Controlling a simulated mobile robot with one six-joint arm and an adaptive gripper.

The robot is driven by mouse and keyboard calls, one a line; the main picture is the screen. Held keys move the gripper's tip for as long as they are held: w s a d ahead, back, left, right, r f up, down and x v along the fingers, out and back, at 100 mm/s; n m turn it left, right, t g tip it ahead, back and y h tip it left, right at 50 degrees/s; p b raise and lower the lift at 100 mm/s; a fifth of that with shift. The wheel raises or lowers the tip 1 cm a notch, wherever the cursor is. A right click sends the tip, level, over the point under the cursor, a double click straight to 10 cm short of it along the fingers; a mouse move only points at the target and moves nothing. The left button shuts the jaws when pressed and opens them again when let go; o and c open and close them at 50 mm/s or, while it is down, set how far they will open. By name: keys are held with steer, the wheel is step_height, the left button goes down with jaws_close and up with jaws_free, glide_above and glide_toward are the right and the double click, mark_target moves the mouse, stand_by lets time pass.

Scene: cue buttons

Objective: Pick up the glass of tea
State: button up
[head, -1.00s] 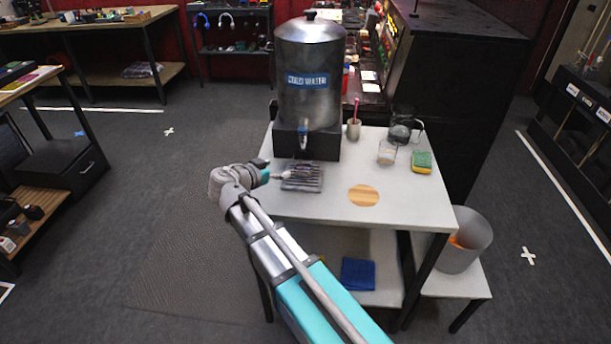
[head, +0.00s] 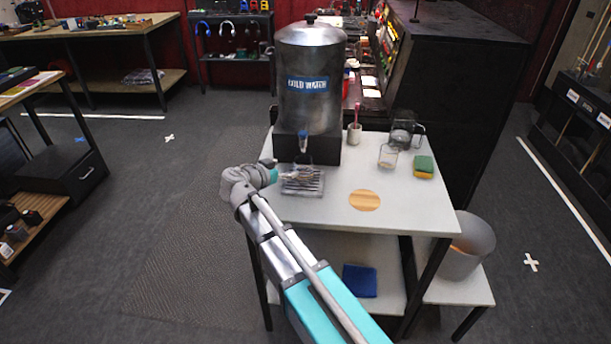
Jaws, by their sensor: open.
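A small clear glass (head: 388,156) stands upright on the white table (head: 420,210), toward the back right; its contents are too small to make out surely. A metal dispenser (head: 310,100) labelled cold water stands at the back left, its tap over a slatted drip tray (head: 303,186). A faint clear outline shows above the tray under the tap; I cannot tell whether it is a glass. My gripper (head: 284,173) is at the tray's left side, low over the table's left edge, open. Its fingertips are small and hard to make out.
A glass jug (head: 402,133), a cup with a pink stick (head: 354,132) and a green-yellow sponge (head: 424,167) stand at the back right. A round wooden coaster (head: 364,200) lies flat in front. The table around it is clear. A bin (head: 466,248) stands right.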

mark_target(309, 156)
steer(key=shift+b+x, duration=0.4)
steer(key=shift+x, duration=1.45)
steer(key=shift+b+x, duration=0.6)
steer(key=shift+x, duration=2)
steer(key=shift+w+r, duration=0.1)
steer(key=shift+r, duration=0.05)
steer(key=c, duration=1)
steer(key=shift+r+p, duration=0.35)
steer(key=shift+p, duration=0.05)
